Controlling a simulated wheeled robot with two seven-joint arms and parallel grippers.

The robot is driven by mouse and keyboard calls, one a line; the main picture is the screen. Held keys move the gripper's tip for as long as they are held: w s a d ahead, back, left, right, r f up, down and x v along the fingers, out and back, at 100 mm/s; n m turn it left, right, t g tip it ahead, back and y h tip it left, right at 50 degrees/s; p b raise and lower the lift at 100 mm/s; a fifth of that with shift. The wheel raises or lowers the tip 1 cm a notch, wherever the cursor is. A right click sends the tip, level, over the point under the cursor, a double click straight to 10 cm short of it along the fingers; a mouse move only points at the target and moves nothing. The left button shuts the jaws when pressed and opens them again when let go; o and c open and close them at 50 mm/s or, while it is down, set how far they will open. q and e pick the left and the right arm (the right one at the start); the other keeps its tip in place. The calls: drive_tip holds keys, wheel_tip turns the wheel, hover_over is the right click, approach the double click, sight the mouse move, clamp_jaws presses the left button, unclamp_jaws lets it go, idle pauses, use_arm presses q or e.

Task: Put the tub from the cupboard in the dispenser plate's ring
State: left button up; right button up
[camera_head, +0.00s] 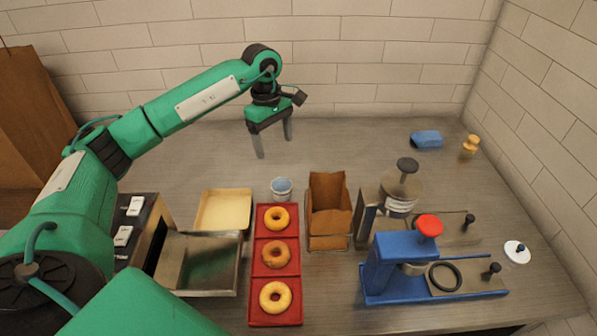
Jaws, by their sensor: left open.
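A small light blue tub (281,189) stands upright on the counter, just behind the red tray. My left gripper (273,148) is open and empty, fingers pointing down, a little behind and above the tub and apart from it. A blue dispenser (392,265) with a red knob stands at the front right. Its plate (473,281) carries a black ring (445,265), which looks empty. A brown wooden panel (35,115) at the far left may be the cupboard; its inside does not show. My right gripper is not in view.
A red tray (263,316) holds three bagels. Left of it are a cream tray (222,192) and a metal tray (209,292). A brown holder (329,222) stands right of it. A grey press (367,211) stands behind the dispenser. The back middle counter is clear.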

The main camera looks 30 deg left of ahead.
use_arm(q)
drive_tip(key=p, duration=0.3)
hover_over(281, 180)
drive_tip(key=s, duration=0.2)
wheel_tip(281, 180, down, 8)
drive_tip(key=f, duration=0.1)
drive_tip(key=shift+d+f+p, duration=0.1)
drive_tip(key=shift+d+p, duration=0.2)
drive_tip(key=shift+d, duration=0.15)
drive_tip(key=f+p, duration=0.1)
drive_tip(key=f, duration=0.2)
drive_tip(key=shift+d+f+p, duration=0.2)
drive_tip(key=shift+p, duration=0.1)
drive_tip(key=shift+f, duration=0.35)
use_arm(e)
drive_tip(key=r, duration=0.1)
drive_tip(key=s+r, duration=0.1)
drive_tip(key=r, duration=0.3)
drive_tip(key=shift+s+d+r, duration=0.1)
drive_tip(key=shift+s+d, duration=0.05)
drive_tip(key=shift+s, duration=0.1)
use_arm(q)
drive_tip(key=shift+c, duration=0.2)
